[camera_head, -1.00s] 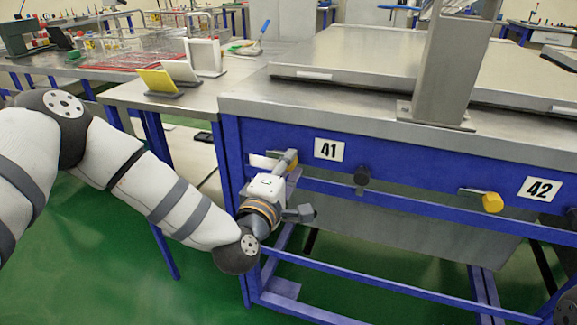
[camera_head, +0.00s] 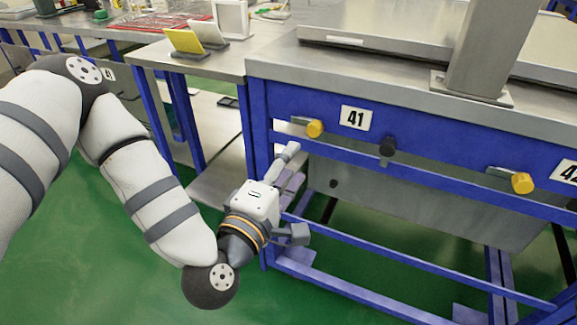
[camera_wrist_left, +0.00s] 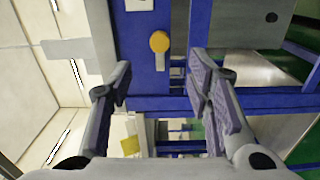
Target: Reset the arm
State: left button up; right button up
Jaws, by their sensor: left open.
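My left arm comes in from the left in the head view. Its gripper (camera_head: 289,172) is in front of the blue frame, below the yellow knob (camera_head: 315,128) beside the label 41. In the left wrist view the two fingers (camera_wrist_left: 160,98) stand apart with nothing between them. The yellow knob (camera_wrist_left: 159,42) shows beyond the fingertips there, apart from them.
The blue-framed steel bench (camera_head: 400,90) carries a black knob (camera_head: 387,147) and a second yellow knob (camera_head: 522,183) on its front. A side table (camera_head: 150,55) holds a yellow panel (camera_head: 186,41) and a white frame (camera_head: 231,18). Green floor (camera_head: 110,230) is open at lower left.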

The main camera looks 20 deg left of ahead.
pick_arm(q)
jog(key=shift+s, duration=0.2)
jog(key=s+d+f+m+g+h+p, duration=0.2)
jog(key=s+f+m+g, duration=0.4)
jog(key=s+f, duration=0.3)
jog(key=s+d+f+m+g+h+p, duration=0.1)
jog(key=s+d+f+m+g, duration=0.2)
jog(key=s+f+m+g, duration=0.45)
jog(key=s+a+f+m+g+y, duration=0.1)
jog(key=s+a+g, duration=0.1)
jog(key=s, duration=0.6)
jog(key=s+a+f+m+g+y+p, duration=0.1)
jog(key=s+a, duration=0.3)
jog(key=s, duration=0.4)
jog(key=s+a+f+m+g+y+p, duration=0.1)
jog(key=s+a+f+g, duration=0.1)
jog(key=s+a+g, duration=0.2)
jog(key=s, duration=0.3)
jog(key=shift+s+f+y, duration=0.3)
jog(key=shift+s+f, duration=0.05)
jog(key=shift+s, duration=0.05)
pick_arm(e)
jog(key=w+r+t, duration=0.2)
jog(key=w+r, duration=0.3)
jog(key=r, duration=0.1)
jog(key=shift+w, duration=0.3)
pick_arm(q)
jog(key=shift+a+m, duration=0.1)
jog(key=shift+m, duration=0.15)
